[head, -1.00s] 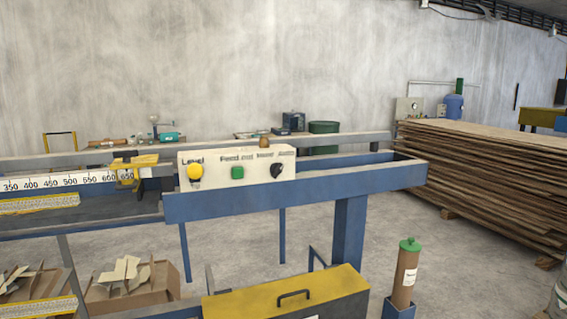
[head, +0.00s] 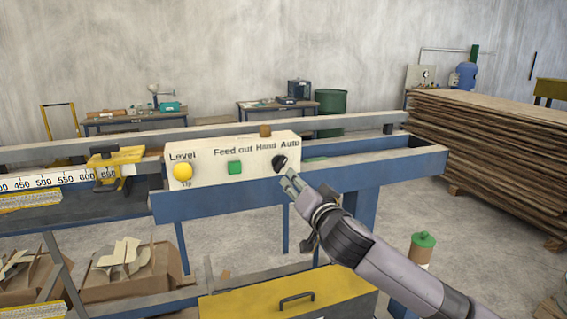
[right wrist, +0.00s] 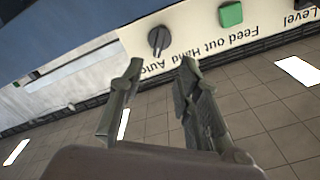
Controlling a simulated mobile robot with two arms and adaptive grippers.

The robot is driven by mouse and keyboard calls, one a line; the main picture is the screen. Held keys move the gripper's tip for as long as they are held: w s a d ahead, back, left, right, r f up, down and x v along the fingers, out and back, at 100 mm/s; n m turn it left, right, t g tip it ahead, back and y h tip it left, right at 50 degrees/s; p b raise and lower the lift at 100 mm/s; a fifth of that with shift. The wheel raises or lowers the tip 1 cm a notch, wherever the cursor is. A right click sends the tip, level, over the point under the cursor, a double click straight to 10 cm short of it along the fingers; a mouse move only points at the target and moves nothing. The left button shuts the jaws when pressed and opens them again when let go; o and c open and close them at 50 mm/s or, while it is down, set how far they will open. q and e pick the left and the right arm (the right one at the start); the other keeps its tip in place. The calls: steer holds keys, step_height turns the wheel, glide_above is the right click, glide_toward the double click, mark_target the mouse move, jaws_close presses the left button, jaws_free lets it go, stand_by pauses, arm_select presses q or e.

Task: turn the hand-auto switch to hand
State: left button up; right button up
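The hand-auto switch (head: 280,163) is a black rotary knob at the right end of a cream control panel (head: 208,174), under the printed words Hand and Auto. My right gripper (head: 290,183) is just in front of and below the knob. In the right wrist view the panel appears upside down, and the knob (right wrist: 158,41) sits beyond the gap between my two fingertips (right wrist: 161,68). The fingers are open with nothing between them, and look apart from the knob. Which word the knob points to is hard to tell. My left gripper is not in view.
The panel also has a yellow Level button (head: 183,171) and a green Feed out button (head: 235,168). A blue beam (head: 400,170) runs below and right of the panel. A yellow-lidded box (head: 290,297) and green-capped tube (head: 424,240) stand below.

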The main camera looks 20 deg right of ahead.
mark_target(282, 166)
steer(key=w+p, duration=0.2)
steer(key=w, duration=0.7)
steer(key=shift+w+a, duration=0.1)
steer(key=shift+w+p, duration=0.4)
steer(key=shift+w, duration=0.2)
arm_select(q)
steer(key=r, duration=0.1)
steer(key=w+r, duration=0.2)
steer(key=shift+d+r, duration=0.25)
arm_select(e)
steer(key=shift+w, duration=0.1)
steer(key=shift+c, duration=0.5)
jaws_close()
